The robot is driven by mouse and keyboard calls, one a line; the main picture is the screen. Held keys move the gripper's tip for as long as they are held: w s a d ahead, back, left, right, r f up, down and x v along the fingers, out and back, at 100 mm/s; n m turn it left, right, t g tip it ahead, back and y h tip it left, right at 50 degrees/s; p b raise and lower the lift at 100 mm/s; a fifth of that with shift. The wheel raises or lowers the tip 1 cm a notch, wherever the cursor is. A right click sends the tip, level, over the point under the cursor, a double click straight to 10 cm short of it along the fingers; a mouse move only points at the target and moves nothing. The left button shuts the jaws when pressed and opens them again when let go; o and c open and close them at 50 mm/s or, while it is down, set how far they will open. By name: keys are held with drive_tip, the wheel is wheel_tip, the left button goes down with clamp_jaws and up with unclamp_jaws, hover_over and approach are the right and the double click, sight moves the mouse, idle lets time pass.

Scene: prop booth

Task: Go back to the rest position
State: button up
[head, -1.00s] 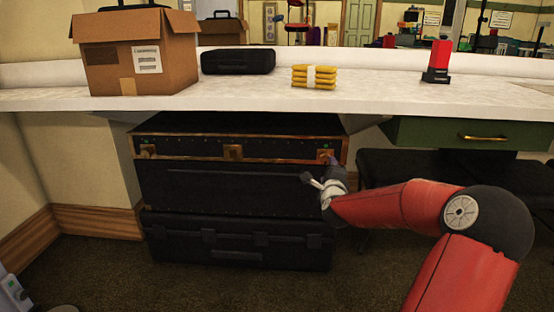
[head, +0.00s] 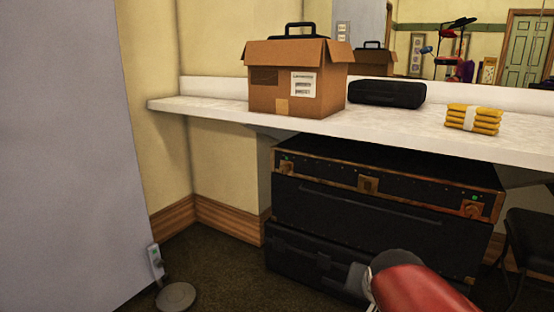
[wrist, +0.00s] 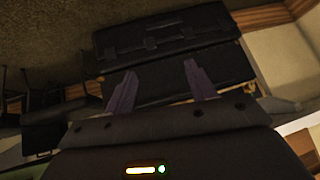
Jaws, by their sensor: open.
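My gripper (wrist: 156,88) shows in the wrist view with its two purple fingers spread apart and nothing between them. Beyond the fingers are the black cases (wrist: 165,42), seen turned in that view. In the head view my red arm is at the bottom, in front of the stacked trunks, and the gripper itself cannot be made out there.
A black trunk with copper trim (head: 385,185) rests on dark cases under the white counter (head: 200,104). On the counter are a cardboard box (head: 275,92), a black case (head: 387,94) and a yellow bundle (head: 473,119). A grey panel (head: 70,160) stands at left; a chair (head: 528,240) at right.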

drive_tip(key=s+a+n+g+y, duration=0.25)
drive_tip(key=s+n, duration=0.25)
drive_tip(key=s, duration=0.9)
wheel_tip(320, 180, up, 13)
drive_tip(key=p, duration=1.3)
drive_tip(key=shift+s+a+h, duration=0.2)
drive_tip(key=shift+a+h, duration=0.15)
